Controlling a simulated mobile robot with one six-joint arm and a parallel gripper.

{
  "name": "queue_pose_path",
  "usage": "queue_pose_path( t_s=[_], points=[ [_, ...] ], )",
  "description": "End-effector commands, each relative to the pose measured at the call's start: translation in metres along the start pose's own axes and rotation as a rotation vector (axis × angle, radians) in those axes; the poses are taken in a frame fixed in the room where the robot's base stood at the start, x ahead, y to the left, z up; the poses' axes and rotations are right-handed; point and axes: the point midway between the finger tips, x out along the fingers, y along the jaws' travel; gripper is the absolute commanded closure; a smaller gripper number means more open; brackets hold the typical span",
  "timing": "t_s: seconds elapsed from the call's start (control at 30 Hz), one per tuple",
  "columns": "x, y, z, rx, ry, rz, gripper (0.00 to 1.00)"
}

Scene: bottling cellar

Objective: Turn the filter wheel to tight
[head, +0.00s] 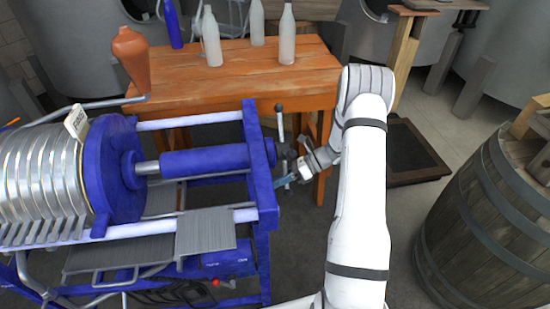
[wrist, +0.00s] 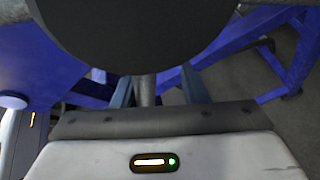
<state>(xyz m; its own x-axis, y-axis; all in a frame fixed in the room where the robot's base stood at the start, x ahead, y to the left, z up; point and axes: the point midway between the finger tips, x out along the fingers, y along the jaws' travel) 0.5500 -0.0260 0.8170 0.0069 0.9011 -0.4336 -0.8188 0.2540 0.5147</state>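The blue filter press (head: 205,160) lies at the left in the head view, with a stack of pale plates. Its wheel (head: 281,125) is at the right end, seen nearly edge-on as grey bars around a dark hub. My gripper (head: 285,181) is at the lower side of this wheel, partly hidden by my wrist. In the wrist view a large dark round part (wrist: 140,35) fills the top. My gripper's two blue fingers (wrist: 158,92) stand apart on either side of a grey bar (wrist: 145,90), with a gap at its right. The wheel's tightness cannot be read.
An orange wooden table (head: 235,75) with several bottles (head: 211,40) and a brown jug (head: 131,55) stands behind the press. A wooden barrel (head: 490,220) is at the right. A dark low platform (head: 410,150) lies on the floor between. Some grey floor is free beside the barrel.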

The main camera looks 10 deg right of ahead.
Motion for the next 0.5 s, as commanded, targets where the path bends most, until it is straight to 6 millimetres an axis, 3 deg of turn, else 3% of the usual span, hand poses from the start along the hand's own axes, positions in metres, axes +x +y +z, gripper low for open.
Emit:
queue_pose_path(
  t_s=[0.17, 0.5],
  points=[
    [0.003, -0.026, -0.002, -0.199, -0.044, -0.095, 0.64],
    [0.001, -0.062, 0.019, -0.599, -0.131, -0.269, 0.64]
  ],
)
